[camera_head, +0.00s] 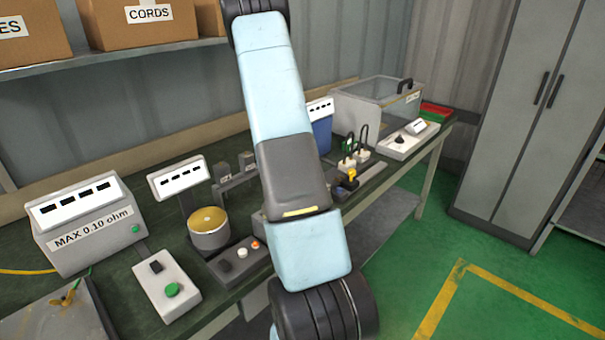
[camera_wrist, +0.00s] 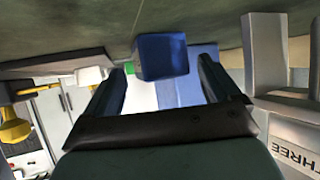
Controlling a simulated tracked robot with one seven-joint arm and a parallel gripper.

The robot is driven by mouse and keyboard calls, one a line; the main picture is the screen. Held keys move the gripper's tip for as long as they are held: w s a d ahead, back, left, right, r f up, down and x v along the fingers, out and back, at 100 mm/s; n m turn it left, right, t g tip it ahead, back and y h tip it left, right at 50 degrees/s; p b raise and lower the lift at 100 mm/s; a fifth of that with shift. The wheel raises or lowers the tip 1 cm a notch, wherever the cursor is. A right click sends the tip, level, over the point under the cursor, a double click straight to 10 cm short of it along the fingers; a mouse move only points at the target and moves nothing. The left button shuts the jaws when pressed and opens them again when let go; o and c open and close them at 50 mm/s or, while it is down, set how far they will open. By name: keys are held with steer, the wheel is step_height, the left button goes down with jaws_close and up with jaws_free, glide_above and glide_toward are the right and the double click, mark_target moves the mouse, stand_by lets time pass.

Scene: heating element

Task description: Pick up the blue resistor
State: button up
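In the wrist view, a dark blue block (camera_wrist: 160,57), which looks like the blue resistor, sits against the dark green work surface along the top of the picture. My gripper (camera_wrist: 161,68) is open, one finger on each side of the block in the picture. A small gap shows between the block and each finger. I cannot tell whether the fingertips reach past its sides or stop short of it. In the head view my arm covers the middle of the bench, hiding my gripper and the block.
In the wrist view, a grey holder marked THREE (camera_wrist: 297,150) stands close on the right, and a yellow part (camera_wrist: 15,130) is at left. In the head view, a MAX 0.10 ohm box (camera_head: 90,225), a brass-topped cylinder (camera_head: 208,228) and a clear-lidded box (camera_head: 375,103) stand on the bench.

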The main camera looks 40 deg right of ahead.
steer(key=c, duration=1.3)
steer(key=shift+r, duration=0.1)
